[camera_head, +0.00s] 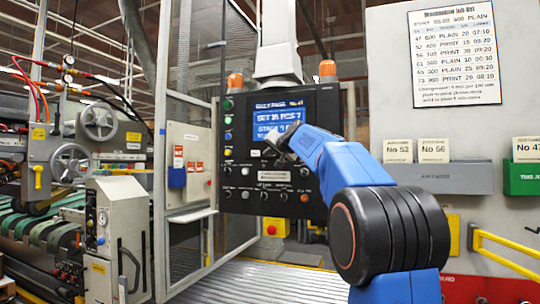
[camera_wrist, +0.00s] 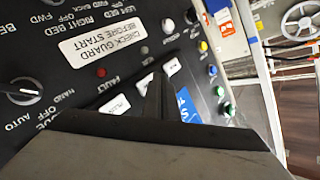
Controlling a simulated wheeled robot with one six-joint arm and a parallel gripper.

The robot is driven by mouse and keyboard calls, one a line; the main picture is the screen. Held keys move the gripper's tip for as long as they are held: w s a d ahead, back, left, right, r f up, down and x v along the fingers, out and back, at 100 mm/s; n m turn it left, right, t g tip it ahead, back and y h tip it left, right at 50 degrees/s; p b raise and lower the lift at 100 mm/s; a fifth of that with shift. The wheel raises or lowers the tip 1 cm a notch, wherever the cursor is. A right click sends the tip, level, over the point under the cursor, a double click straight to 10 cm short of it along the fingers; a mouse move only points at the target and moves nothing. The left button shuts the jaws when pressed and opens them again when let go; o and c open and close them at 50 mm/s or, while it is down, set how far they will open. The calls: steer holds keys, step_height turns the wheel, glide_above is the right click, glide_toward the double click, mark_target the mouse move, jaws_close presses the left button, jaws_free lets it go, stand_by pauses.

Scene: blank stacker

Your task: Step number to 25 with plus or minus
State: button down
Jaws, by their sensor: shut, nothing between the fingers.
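The black control panel (camera_head: 240,165) carries a blue display (camera_head: 270,116) near its top. The top line of its text seems to end in a 7, but the rest is too small to read surely. My gripper (camera_head: 277,142) is shut and empty in front of the panel, just below the display, and hides part of it. In the wrist view my gripper's dark fingers (camera_wrist: 156,92) point at the panel beside small white keys, one of them a white key (camera_wrist: 118,107) left of the fingers. The key markings are hard to read, and contact cannot be told.
The panel also holds a rotary switch (camera_wrist: 24,91), a red lamp (camera_wrist: 101,72) and a "check guard before start" label (camera_wrist: 102,36). A job list (camera_head: 454,53) hangs on the right wall above numbered cards (camera_head: 433,150). Machine rollers and handwheels (camera_head: 99,121) stand at the left.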

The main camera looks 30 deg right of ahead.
stand_by(0.3)
steer(key=shift+w+d, duration=0.25)
steer(key=shift+d, duration=0.05)
steer(key=shift+w+d, duration=0.2)
steer(key=shift+d, duration=0.1)
stand_by(0.8)
steer(key=shift+s+a, duration=0.1)
stand_by(0.4)
steer(key=shift+s+a, duration=0.4)
steer(key=shift+a, duration=0.1)
steer(key=shift+s+a, duration=0.75)
steer(key=shift+a, duration=0.25)
steer(key=shift+s+a, duration=0.75)
steer(key=shift+a, duration=0.25)
stand_by(2.3)
